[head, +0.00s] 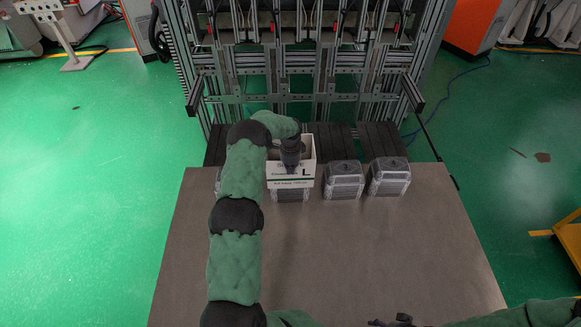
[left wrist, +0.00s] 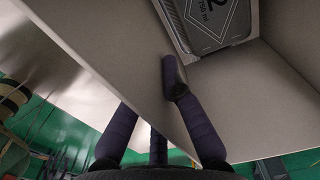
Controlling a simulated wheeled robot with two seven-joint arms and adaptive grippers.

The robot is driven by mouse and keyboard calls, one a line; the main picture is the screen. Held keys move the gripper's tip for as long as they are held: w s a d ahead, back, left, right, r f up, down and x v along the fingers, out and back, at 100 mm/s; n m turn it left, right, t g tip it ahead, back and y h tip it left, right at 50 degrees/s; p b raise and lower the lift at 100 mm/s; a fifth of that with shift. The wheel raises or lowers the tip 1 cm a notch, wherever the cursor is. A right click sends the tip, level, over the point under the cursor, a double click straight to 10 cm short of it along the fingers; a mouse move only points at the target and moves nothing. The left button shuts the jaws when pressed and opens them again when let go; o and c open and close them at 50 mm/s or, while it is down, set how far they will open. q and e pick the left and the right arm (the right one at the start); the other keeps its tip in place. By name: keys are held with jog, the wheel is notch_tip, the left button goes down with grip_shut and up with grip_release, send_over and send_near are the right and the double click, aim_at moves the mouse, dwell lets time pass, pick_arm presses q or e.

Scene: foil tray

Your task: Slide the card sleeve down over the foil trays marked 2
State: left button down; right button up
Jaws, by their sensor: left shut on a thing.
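The card sleeve (head: 291,183) is white with a green stripe and a letter L. My left gripper (head: 291,160) is shut on one of its walls. In the left wrist view, the fingers (left wrist: 152,98) straddle the pale sleeve wall (left wrist: 110,65). A foil tray (head: 290,196) shows below the sleeve's front edge.
Two more lidded foil trays stand to the right, a near one (head: 343,181) and a farther one (head: 389,178). Another tray (head: 217,180) is mostly hidden behind my left arm. The table (head: 370,255) is bare in front. A metal frame (head: 300,85) stands behind it.

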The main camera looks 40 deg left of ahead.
pick_arm(q)
notch_tip(320, 180, down, 13)
jog(key=b, duration=0.9)
jog(key=shift+f, duration=0.15)
jog(key=shift+s+d+f, duration=0.15)
jog(key=shift+s+f, duration=0.05)
jog(key=shift+f, duration=0.05)
dwell(0.5)
jog(key=c, duration=1.3)
grip_release()
jog(key=shift+s, duration=0.1)
jog(key=shift+c, duration=0.2)
notch_tip(320, 180, up, 13)
jog(key=shift+w, duration=0.2)
